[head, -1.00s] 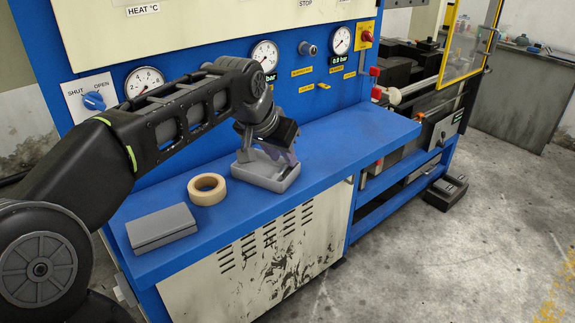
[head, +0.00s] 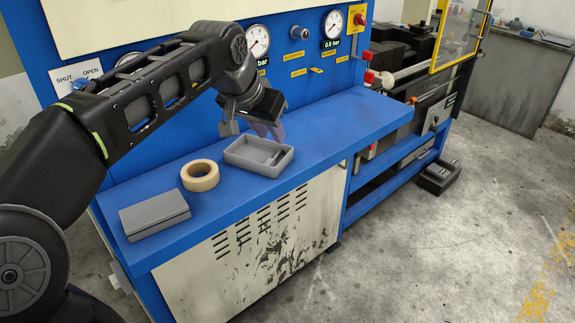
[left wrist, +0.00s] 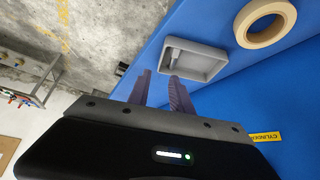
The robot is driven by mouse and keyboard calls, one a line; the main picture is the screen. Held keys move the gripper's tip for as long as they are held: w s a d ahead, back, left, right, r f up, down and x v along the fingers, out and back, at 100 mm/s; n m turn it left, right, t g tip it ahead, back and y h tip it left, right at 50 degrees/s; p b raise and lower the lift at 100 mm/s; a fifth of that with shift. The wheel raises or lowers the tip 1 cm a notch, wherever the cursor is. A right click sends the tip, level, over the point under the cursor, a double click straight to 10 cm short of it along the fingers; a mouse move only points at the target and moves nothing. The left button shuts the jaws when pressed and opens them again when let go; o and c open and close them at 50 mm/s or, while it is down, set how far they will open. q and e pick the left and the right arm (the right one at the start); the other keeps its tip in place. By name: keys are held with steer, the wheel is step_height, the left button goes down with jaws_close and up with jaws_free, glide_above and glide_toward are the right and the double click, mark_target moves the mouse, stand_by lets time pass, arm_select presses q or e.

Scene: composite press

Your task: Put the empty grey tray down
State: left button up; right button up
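The grey tray (head: 258,170) sits flat on the blue bench top, near its front edge. It also shows in the left wrist view (left wrist: 208,63). It looks empty apart from a small darker shape inside at one end, which I cannot identify. My left gripper (head: 264,130) is just behind and above the tray, apart from it. In the left wrist view its two fingers (left wrist: 158,82) are spread with nothing between them. My right gripper is not in view.
A tape roll (head: 200,175) lies left of the tray, also seen in the left wrist view (left wrist: 263,22). A closed grey box (head: 154,215) lies farther left. The bench's blue back panel (head: 295,85) with gauges rises behind. The bench top right of the tray is clear.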

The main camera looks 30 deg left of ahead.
arm_select(q)
steer(key=w+d+f+g+h, duration=0.15)
steer(key=d+f, duration=0.35)
steer(key=f, duration=0.5)
steer(key=w+d+f+m+h, duration=0.15)
steer(key=d+f, duration=0.35)
steer(key=f, duration=0.5)
steer(key=w+d+f+g, duration=0.15)
steer(key=d+f, duration=0.35)
steer(key=f, duration=0.5)
steer(key=s+d+f+g+h, duration=0.1)
steer(key=s+d+f, duration=0.25)
steer(key=f, duration=0.35)
steer(key=s+d+f, duration=0.3)
steer(key=d+f, duration=0.1)
steer(key=f, duration=0.3)
steer(key=s+d+f+n+g, duration=0.1)
steer(key=s+d+f, duration=0.2)
steer(key=s, duration=0.6)
steer(key=s+d+f+n+g+h, duration=0.1)
steer(key=s+d+f, duration=0.3)
steer(key=s+f, duration=0.4)
steer(key=shift+s+d, duration=0.2)
steer(key=shift+s, duration=0.45)
